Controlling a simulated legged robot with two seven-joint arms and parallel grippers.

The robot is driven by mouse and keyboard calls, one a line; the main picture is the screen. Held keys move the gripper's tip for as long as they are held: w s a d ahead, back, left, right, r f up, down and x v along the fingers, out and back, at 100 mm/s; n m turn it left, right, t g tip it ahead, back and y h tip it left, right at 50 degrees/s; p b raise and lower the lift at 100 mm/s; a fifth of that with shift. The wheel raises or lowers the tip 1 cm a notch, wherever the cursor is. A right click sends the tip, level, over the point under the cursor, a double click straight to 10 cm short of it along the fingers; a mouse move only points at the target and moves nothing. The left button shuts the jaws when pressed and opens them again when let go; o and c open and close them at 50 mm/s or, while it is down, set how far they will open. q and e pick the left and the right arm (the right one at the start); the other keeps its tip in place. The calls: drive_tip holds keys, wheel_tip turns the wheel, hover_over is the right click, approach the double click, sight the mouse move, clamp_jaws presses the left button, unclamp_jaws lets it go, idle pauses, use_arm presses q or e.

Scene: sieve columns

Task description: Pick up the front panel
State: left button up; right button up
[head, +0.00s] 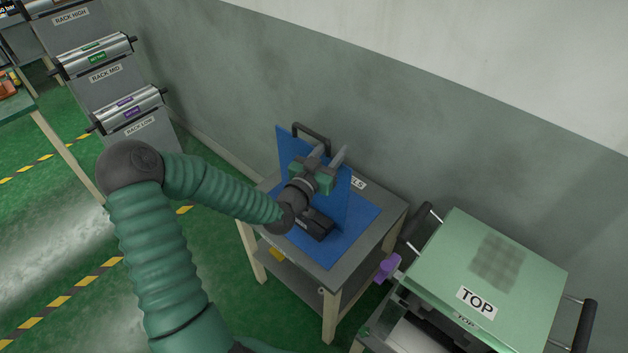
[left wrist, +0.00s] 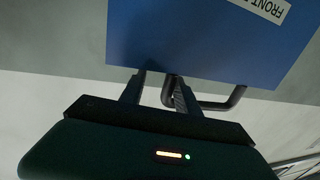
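The front panel (head: 287,152) is a blue upright plate on a small grey table, with a dark handle (head: 311,135) on its top edge. In the left wrist view the panel (left wrist: 200,45) shows upside down with part of a "FRONT" label. My left gripper (head: 333,156) is at the panel's top, beside the handle. Its two fingers (left wrist: 158,92) stand apart. In the wrist view one end of the handle (left wrist: 215,105) appears between them, partly behind one finger; I cannot tell whether they touch it. My right gripper is out of view.
The table (head: 385,215) has a blue mat and a dark block (head: 314,226) by the panel. A cart with a green "TOP" panel (head: 450,265) stands at right, with a purple piece (head: 387,267) between. Racks with rollers (head: 95,55) are at upper left. A wall rises behind.

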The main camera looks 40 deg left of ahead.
use_arm(q)
drive_tip(key=shift+a+f, duration=0.1)
drive_tip(key=shift+a, duration=0.3)
drive_tip(key=shift+a+f, duration=0.1)
drive_tip(key=shift+a, duration=0.4)
drive_tip(key=c, duration=0.5)
drive_tip(key=shift+c, duration=1)
drive_tip(key=shift+d, duration=0.1)
clamp_jaws()
drive_tip(key=shift+d, duration=0.4)
drive_tip(key=shift+a, duration=0.35)
drive_tip(key=shift+d, duration=0.2)
drive_tip(key=shift+a, duration=0.1)
